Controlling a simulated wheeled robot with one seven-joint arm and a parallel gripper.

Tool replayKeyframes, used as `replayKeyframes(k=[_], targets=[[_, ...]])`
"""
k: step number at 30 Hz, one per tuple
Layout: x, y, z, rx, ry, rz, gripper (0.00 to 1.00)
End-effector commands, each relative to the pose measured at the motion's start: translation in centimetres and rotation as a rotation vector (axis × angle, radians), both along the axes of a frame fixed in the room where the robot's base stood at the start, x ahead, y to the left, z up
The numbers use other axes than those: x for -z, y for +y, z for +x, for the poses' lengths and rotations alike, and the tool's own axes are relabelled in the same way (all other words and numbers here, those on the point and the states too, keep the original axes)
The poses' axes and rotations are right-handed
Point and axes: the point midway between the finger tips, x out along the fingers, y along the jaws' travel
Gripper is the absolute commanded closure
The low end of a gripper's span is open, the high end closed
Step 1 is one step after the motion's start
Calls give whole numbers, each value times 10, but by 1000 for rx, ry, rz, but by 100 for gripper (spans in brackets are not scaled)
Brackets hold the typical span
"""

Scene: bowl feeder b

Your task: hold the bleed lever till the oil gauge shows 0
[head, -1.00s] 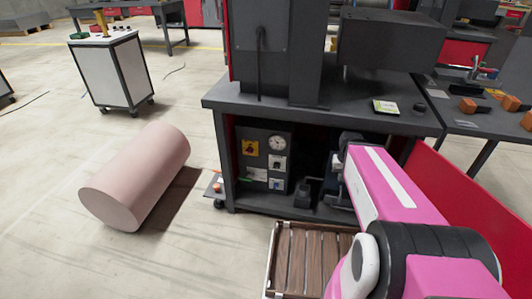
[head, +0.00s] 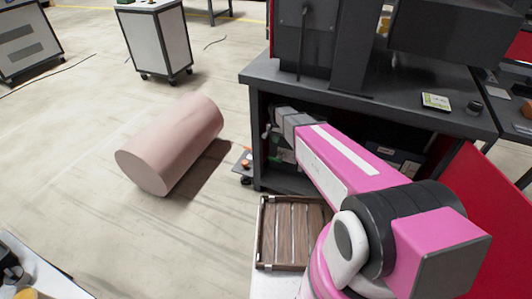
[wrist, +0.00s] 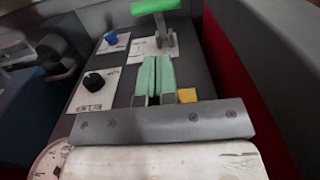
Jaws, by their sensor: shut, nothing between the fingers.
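In the wrist view my gripper (wrist: 155,76) has two pale green fingers closed together, with nothing between them. Beyond the fingertips, near the top edge, is a lever with a bright green handle (wrist: 155,6) on a grey bracket. It looks like the bleed lever, but no label can be read. The fingers are short of the handle in the picture; I cannot tell the exact gap. A white dial (wrist: 52,158), probably the oil gauge, shows partly at the lower left, cut by my wrist; its needle cannot be read. In the head view my arm hides the panel and the gripper.
A red wall (wrist: 235,75) stands close on the right. The dark bench top (head: 400,100) overhangs the space.

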Motion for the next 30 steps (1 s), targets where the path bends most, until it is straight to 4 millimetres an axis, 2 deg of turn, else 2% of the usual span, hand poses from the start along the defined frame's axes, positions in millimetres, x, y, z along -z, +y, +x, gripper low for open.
replayKeyframes(k=[14, 30], targets=[[7, 1, 1, 2, 1, -1, 100], [87, 2, 0, 1, 1, 0, 100]])
